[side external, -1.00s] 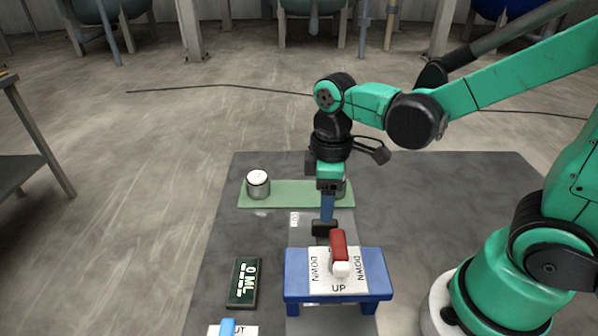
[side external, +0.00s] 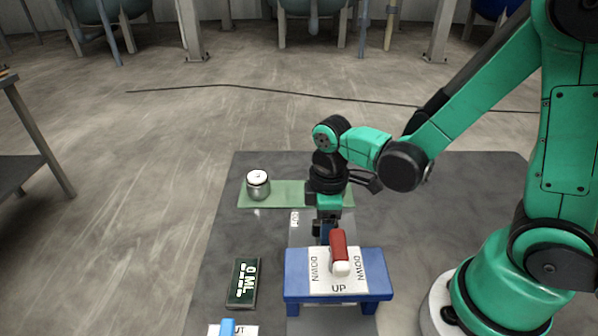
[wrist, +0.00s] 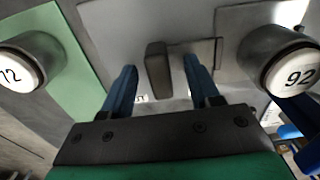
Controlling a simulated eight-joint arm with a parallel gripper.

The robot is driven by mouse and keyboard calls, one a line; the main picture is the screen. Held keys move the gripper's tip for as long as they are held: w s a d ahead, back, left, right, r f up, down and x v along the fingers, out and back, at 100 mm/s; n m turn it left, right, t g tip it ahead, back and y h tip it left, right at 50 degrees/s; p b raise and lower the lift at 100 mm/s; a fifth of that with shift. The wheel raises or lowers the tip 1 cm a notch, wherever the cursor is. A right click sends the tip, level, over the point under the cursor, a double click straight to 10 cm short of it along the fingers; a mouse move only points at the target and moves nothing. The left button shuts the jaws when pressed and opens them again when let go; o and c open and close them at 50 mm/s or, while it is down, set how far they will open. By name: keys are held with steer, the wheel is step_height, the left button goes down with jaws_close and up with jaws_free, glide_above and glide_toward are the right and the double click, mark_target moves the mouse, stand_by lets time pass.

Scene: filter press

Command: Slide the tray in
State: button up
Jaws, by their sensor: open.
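The tray (side external: 306,232) is a flat pale-grey plate running between the green strip and the blue press stand (side external: 296,283) in the side view. Its dark upright handle block (wrist: 157,70) stands between my fingers in the wrist view. My gripper (side external: 325,234) is low over the tray, just behind the press. Its two blue fingers (wrist: 156,82) are open, one on each side of the handle, with gaps visible. The red lever with a white end (side external: 339,252) hides the fingertips' lower part in the side view. The press top is marked UP and DOWN.
A metal canister (side external: 257,185) stands on the green strip (side external: 285,194). The wrist view shows cylinders marked 72 (wrist: 30,62) and 92 (wrist: 292,68) on either side.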

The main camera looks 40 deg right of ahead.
jaws_close()
stand_by(1.3)
